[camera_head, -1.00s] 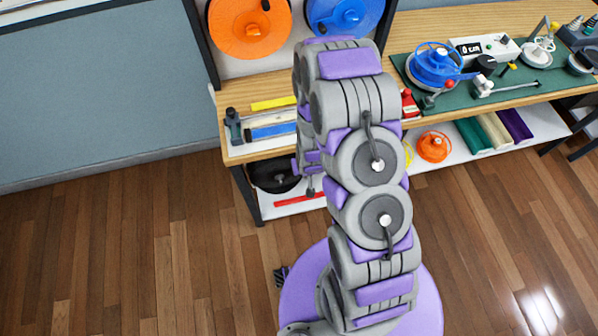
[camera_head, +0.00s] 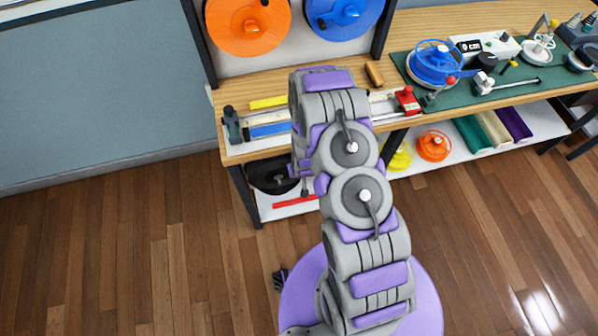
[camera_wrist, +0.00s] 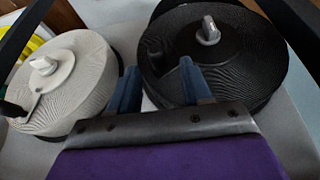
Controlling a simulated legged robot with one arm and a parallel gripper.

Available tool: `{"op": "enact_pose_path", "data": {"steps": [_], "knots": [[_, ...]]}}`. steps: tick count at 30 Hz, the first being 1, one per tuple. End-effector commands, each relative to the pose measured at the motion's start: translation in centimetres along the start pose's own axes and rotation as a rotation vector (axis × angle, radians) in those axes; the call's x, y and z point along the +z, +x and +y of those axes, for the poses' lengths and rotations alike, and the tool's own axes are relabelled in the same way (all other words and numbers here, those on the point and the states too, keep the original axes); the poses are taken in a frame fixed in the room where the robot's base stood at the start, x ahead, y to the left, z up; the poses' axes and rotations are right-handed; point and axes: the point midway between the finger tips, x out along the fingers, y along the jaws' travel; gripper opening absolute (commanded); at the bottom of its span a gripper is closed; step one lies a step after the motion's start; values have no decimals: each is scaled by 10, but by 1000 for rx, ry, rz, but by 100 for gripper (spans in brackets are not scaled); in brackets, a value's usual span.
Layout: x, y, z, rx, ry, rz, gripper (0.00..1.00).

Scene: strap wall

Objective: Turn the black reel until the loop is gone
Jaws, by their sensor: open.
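The black reel (camera_wrist: 228,50) fills the upper right of the wrist view, with a grey hub knob (camera_wrist: 208,32) and a small dark handle (camera_wrist: 155,47) near its left side. My gripper (camera_wrist: 160,78) is open, its two blue fingers spread in front of the reel's lower left part; the right finger overlaps the reel. I cannot tell whether it touches. No strap loop can be made out. In the head view my arm hides the gripper.
A white reel (camera_wrist: 68,80) with a crank sits left of the black one. In the head view, orange (camera_head: 248,22) and blue (camera_head: 342,15) reels hang above the wooden bench (camera_head: 480,18). A black round thing (camera_head: 270,178) lies on the lower shelf. The floor is clear.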

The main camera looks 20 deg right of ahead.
Motion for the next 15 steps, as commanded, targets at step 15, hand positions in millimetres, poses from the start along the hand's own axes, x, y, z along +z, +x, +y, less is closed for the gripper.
{"op": "enact_pose_path", "data": {"steps": [15], "knots": [[0, 31, 0, 0, 1, 0, 48]]}}
